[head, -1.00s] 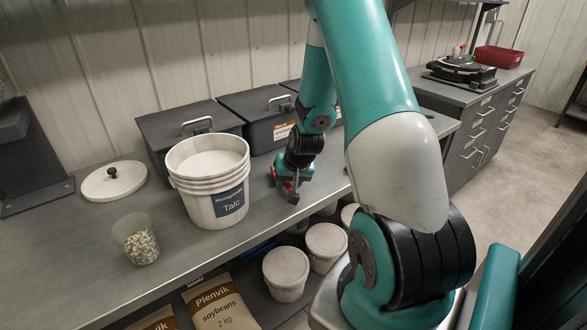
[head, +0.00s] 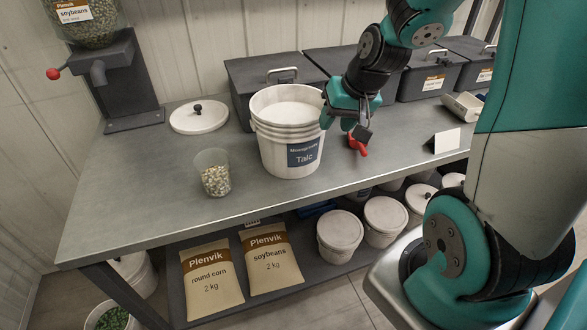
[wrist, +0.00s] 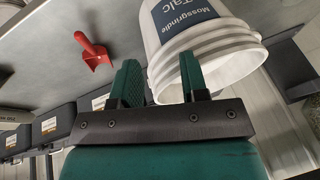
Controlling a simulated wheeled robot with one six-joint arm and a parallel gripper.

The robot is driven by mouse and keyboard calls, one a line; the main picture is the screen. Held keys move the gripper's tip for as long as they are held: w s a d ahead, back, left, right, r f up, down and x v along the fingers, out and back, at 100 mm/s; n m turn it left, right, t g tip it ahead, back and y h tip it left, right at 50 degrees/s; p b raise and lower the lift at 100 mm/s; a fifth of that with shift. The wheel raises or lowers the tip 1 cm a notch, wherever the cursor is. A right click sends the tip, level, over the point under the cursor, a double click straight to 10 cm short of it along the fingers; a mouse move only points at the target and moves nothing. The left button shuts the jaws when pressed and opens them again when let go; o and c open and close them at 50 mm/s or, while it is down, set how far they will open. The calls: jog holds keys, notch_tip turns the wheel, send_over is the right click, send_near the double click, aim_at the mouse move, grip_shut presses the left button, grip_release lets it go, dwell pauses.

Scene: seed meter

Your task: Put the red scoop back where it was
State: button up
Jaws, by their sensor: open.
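The red scoop (head: 358,143) lies on the grey bench, right of the white talc bucket (head: 271,148), partly hidden by my wrist in the head view. In the wrist view the whole scoop (wrist: 95,50) shows on the bench, left of my fingers and apart from them. My gripper (wrist: 161,80) is open with nothing held between its fingers. In the wrist view the talc bucket (wrist: 215,55) appears upside down, and the right finger overlaps its rim. In the head view my gripper (head: 340,112) is close to the bucket's right side; whether it touches cannot be told.
A clear cup of seeds (head: 213,175) and a white lid (head: 199,117) are left of the bucket. Dark lidded bins (head: 262,80) line the back. A blank card (head: 443,141) and a light scoop-like tray (head: 462,107) are at the right. The front bench is mostly clear.

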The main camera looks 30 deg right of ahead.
jog(key=s+a+r+n+g+y, duration=0.1)
jog(key=s+a+r+n, duration=0.15)
jog(key=a, duration=0.45)
jog(key=s+a+r+n+g+y, duration=0.1)
jog(key=s+a+r+n, duration=0.15)
jog(key=a, duration=0.45)
jog(key=s+a+r+n+g, duration=0.1)
jog(key=s+a+r+n, duration=0.1)
jog(key=s+a+n, duration=0.1)
jog(key=s+a+r+n+g+y, duration=0.1)
jog(key=s+a+r+n, duration=0.1)
jog(key=s+a, duration=0.4)
jog(key=s+n, duration=0.1)
jog(key=s, duration=0.1)
jog(key=shift+s+g, duration=0.3)
